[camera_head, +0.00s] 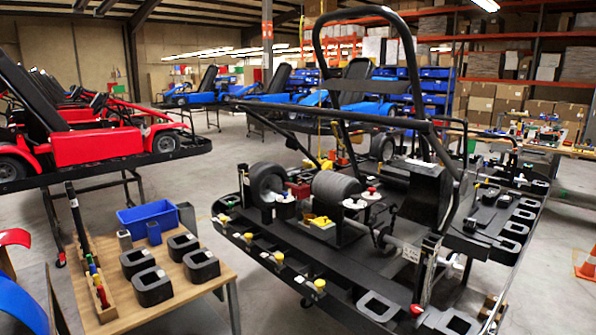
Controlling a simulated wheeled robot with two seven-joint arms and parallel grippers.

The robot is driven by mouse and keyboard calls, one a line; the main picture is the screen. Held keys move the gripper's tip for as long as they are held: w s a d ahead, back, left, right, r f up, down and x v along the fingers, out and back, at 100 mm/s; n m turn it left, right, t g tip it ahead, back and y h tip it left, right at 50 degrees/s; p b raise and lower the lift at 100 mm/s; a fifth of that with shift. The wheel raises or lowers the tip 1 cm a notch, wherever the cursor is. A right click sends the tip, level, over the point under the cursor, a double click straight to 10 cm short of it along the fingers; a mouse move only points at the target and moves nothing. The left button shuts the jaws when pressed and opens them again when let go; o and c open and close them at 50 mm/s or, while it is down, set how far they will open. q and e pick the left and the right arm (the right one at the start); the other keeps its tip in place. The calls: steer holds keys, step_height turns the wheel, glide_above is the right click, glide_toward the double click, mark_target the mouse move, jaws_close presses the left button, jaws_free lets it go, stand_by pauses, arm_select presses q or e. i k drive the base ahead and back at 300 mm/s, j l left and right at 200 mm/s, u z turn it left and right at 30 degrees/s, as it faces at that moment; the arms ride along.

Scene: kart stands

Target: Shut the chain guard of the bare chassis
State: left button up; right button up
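The bare chassis (380,121) stands at the centre right in the head view, a black tube frame with a tall hoop and no body panels. Its stand has a wide black tray edge (330,278) around it. A black box-like cover (425,192) sits upright at the right of the frame, behind a slanted tube. I cannot tell whether it is the chain guard, or whether the guard is open or shut. Neither of my grippers is in view.
A wooden table (215,285) with a blue bin (148,218) and several black blocks stands at the lower left. Red karts (95,146) stand behind it. An orange cone (587,265) is at the right edge. Grey floor (215,165) is clear between the stands.

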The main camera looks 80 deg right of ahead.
mark_target(427, 202)
steer(key=k+l+z, duration=0.2)
steer(key=z, duration=0.2)
steer(key=k+l+z, duration=0.15)
steer(key=l+z, duration=0.25)
steer(key=k+l+z, duration=0.15)
steer(key=l+z, duration=0.6)
steer(key=k, duration=0.05)
